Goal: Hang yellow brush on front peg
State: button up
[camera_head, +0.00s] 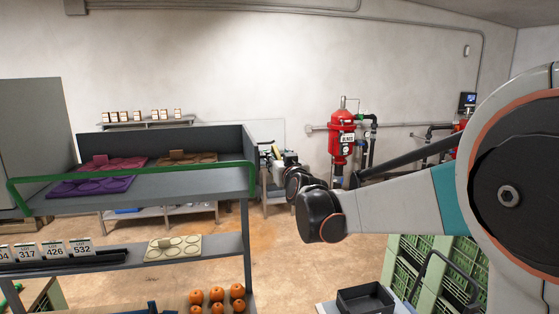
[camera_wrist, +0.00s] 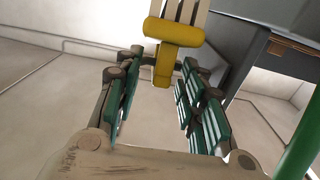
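The yellow brush (camera_wrist: 175,33) is at the top middle of the wrist view, with a thick yellow crosspiece and a short yellow stem below it. Pale slats, perhaps its bristles, rise behind the crosspiece. My gripper (camera_wrist: 162,66) has dark fingers with green pads, spread apart on both sides of the stem. Gaps show between the stem and the fingers, and I see no contact. I cannot make out the brush or my gripper in the head view. I cannot identify the front peg in either view.
A grey shelf rack (camera_head: 225,186) with a green rail stands at left, holding purple and brown trays. A black bin (camera_head: 365,299) and green crates (camera_head: 402,262) are at lower right. A red tank (camera_head: 342,135) stands by the back wall. Floor is open in the middle.

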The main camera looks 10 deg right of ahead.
jog(key=shift+s, duration=0.1)
jog(key=s, duration=1.2)
jog(key=s+f+g+b, duration=0.3)
jog(key=s+f+b, duration=0.7)
jog(key=f, duration=0.8)
jog(key=s+f+g+b, duration=0.4)
jog(key=s+f+b, duration=0.7)
jog(key=f, duration=0.6)
jog(key=s+f+g+b, duration=0.3)
jog(key=s+f+b, duration=0.7)
jog(key=f, duration=0.8)
jog(key=b, duration=0.3)
jog(key=shift+s+f+g+b, duration=0.2)
jog(key=shift+f+g+b, duration=0.1)
jog(key=shift+g+b, duration=0.1)
